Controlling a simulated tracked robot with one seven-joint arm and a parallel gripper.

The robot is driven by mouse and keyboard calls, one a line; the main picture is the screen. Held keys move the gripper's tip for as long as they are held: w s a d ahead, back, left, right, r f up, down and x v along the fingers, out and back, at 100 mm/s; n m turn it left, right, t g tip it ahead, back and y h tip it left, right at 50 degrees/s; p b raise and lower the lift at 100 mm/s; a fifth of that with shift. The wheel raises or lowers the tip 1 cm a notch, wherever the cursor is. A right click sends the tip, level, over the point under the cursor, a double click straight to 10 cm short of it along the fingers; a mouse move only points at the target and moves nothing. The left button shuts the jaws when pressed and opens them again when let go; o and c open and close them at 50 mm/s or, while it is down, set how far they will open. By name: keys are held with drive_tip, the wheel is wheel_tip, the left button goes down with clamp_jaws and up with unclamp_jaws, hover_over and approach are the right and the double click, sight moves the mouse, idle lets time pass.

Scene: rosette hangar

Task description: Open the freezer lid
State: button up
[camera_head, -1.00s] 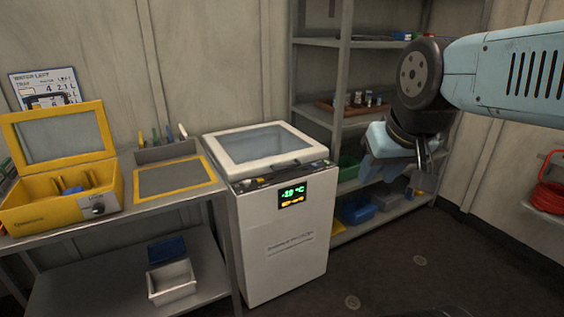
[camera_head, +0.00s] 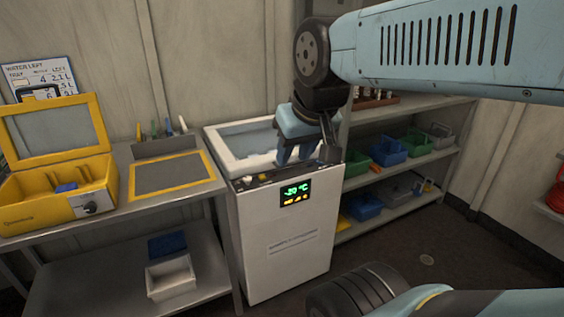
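The white chest freezer (camera_head: 285,240) stands right of the bench, with a green display (camera_head: 296,190) on its front. Its lid (camera_head: 222,150), a white frame around a glass pane, lies flat and looks closed. My gripper (camera_head: 306,154) is over the lid's front right part, pointing down near the front edge. It hides that corner and the right part of the lid's front, including any handle there. I cannot tell whether it touches the lid, or how far apart its fingers are.
Left is a metal bench (camera_head: 130,215) with an open yellow case (camera_head: 62,195) and a yellow-framed tray (camera_head: 172,177). A white bin (camera_head: 170,278) sits on its lower shelf. Right of the freezer, shelving (camera_head: 410,165) holds green and blue bins. Bare wall rises behind the lid.

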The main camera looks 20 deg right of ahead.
drive_tip(key=w+d+f+m+t+h, duration=0.1)
drive_tip(key=w+d+f+m, duration=0.1)
drive_tip(key=w, duration=0.5)
drive_tip(key=w+d+f+m+h, duration=0.1)
drive_tip(key=w+d+f+m, duration=0.15)
drive_tip(key=w, duration=0.45)
drive_tip(key=m+t+y, duration=0.1)
drive_tip(key=m+t, duration=0.3)
drive_tip(key=m, duration=0.2)
approach(293, 164)
drive_tip(key=s+a+r, duration=0.4)
drive_tip(key=s+r, duration=0.1)
drive_tip(key=s, duration=0.1)
drive_tip(key=w+d+f+m+t+y, duration=0.1)
drive_tip(key=d+f+m+t+y, duration=0.1)
drive_tip(key=d+f+m+t, duration=0.45)
drive_tip(key=shift+m+g, duration=0.3)
drive_tip(key=shift+g, duration=0.45)
drive_tip(key=x, duration=0.4)
drive_tip(key=f+x, duration=0.1)
drive_tip(key=x, duration=0.9)
drive_tip(key=shift+a+f, duration=0.3)
drive_tip(key=shift+f, duration=0.15)
drive_tip(key=shift+c, duration=0.2)
clamp_jaws()
